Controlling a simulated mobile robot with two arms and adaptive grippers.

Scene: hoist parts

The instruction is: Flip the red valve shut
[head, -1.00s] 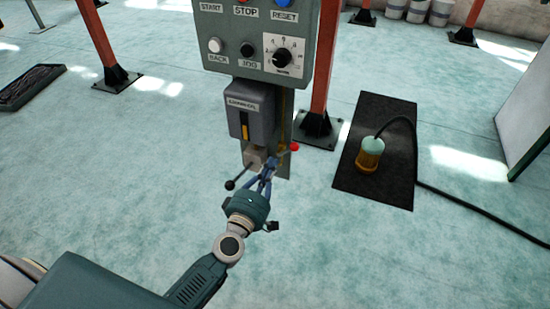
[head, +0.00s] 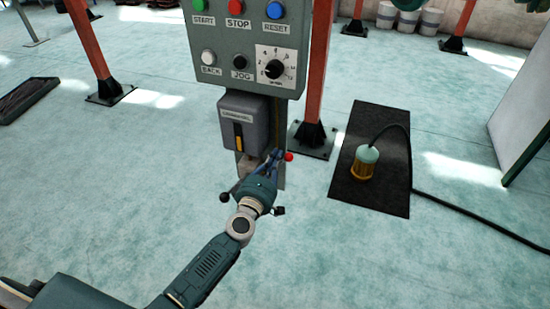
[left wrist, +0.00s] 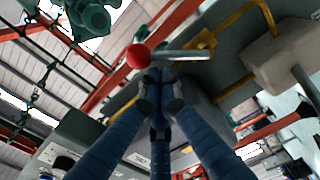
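The red valve lever ends in a red ball (head: 289,156), low on the right side of the control post. In the left wrist view the red ball (left wrist: 138,56) sits on a metal rod running right to a brass-coloured body (left wrist: 204,42). My left gripper (head: 274,156) is just left of the ball in the head view and partly covers the rod. In the left wrist view its blue fingers (left wrist: 160,84) converge with their tips together, just below the ball and rod. They hold nothing visible; contact with the lever cannot be told. My right gripper is not in view.
Above are a grey box with a yellow handle (head: 238,136) and the button panel (head: 228,45). A corded lamp-like object (head: 364,163) stands on a black mat (head: 345,190). The front floor is clear.

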